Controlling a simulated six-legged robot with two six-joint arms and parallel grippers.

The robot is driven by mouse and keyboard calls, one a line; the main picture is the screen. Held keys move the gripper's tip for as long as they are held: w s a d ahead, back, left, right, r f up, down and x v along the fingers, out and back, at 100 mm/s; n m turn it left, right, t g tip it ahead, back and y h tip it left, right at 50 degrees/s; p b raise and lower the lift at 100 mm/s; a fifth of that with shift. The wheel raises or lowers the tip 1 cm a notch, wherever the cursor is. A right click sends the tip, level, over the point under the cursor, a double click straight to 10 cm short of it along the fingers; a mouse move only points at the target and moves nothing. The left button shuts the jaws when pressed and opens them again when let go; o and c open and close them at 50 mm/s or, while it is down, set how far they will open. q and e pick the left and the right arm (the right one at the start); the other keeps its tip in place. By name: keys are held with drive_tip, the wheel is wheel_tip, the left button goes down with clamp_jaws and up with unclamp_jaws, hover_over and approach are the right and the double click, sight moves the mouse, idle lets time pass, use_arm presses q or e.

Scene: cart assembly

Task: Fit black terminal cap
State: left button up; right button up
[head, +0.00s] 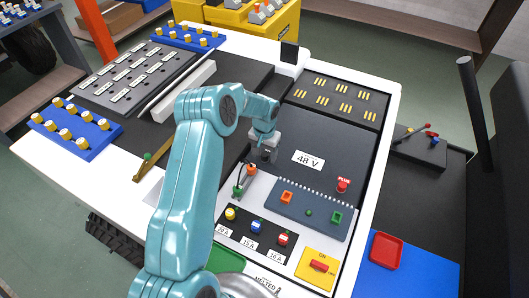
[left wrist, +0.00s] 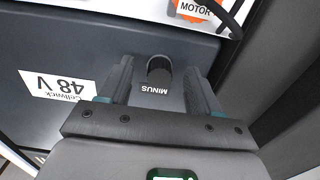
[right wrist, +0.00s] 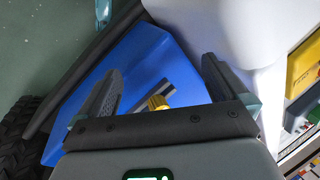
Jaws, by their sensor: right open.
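The black terminal cap (left wrist: 159,68) shows in the left wrist view, upright at the terminal marked MINUS on the dark 48 V battery (left wrist: 60,50). I cannot tell whether it is fully seated. My left gripper (left wrist: 160,78) is open, one finger on each side of the cap with a visible gap to each. In the head view my left gripper (head: 265,153) hangs over the battery's left edge and hides the cap. A red cap (head: 344,184) stands at the PLUS terminal. My right gripper (right wrist: 160,78) is open and empty, away from the battery.
A panel with fuses (head: 256,230), a yellow ON switch plate (head: 308,272) and a grey board with orange and green connectors (head: 325,205) lie in front of the battery. A red tray (head: 386,249) stands right. A blue surface (right wrist: 140,50) lies below my right gripper.

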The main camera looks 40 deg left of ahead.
use_arm(q)
wheel_tip(320, 180, up, 16)
drive_tip(key=p, duration=0.8)
drive_tip(key=shift+r, duration=0.2)
use_arm(e)
wheel_tip(320, 180, up, 8)
use_arm(q)
drive_tip(key=shift+s, duration=0.15)
use_arm(e)
drive_tip(key=shift+s, duration=0.1)
